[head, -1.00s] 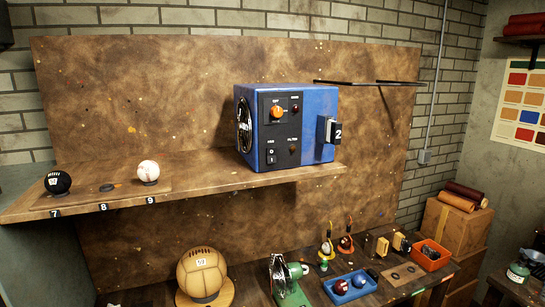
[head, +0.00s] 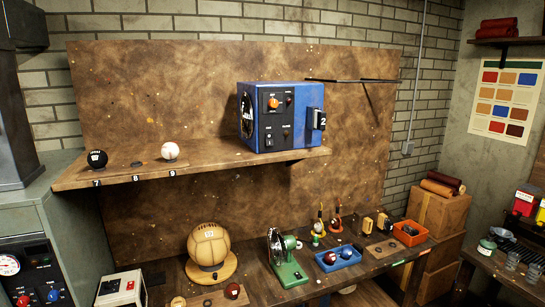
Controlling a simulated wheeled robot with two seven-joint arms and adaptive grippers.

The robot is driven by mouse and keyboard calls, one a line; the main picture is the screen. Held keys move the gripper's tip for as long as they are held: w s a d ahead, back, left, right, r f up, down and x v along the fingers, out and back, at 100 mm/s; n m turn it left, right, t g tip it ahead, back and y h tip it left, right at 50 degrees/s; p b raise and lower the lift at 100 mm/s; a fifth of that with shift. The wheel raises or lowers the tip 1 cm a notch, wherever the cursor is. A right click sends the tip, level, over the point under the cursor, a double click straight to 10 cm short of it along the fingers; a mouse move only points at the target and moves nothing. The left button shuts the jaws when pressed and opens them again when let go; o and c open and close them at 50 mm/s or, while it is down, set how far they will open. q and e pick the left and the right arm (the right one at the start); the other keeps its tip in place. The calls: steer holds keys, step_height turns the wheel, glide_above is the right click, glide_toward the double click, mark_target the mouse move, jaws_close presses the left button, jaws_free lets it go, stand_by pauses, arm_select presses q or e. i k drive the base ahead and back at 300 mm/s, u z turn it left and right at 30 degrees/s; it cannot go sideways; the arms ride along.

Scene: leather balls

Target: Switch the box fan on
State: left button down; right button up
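The box fan (head: 298,118) is a blue box on the right part of the wooden shelf in the head view. Its round grille (head: 247,116) faces left. The rocker's position is too small to tell. A tag marked 2 is on its right side. Neither of my grippers is in view.
The shelf (head: 220,160) also holds a black ball (head: 97,159) and a white ball (head: 170,151) at left. Below, a bench (head: 375,258) carries a large tan ball (head: 208,245), a green machine (head: 288,262) and a blue tray (head: 338,265). A grey cabinet (head: 30,215) stands at left.

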mark_target(268, 136)
steer(key=k, duration=0.65)
steer(key=z, duration=0.5)
steer(key=i, duration=0.5)
steer(key=z, duration=0.75)
steer(key=i, duration=0.75)
steer(key=u, duration=0.55)
steer(key=i, duration=0.85)
steer(key=u, duration=0.9)
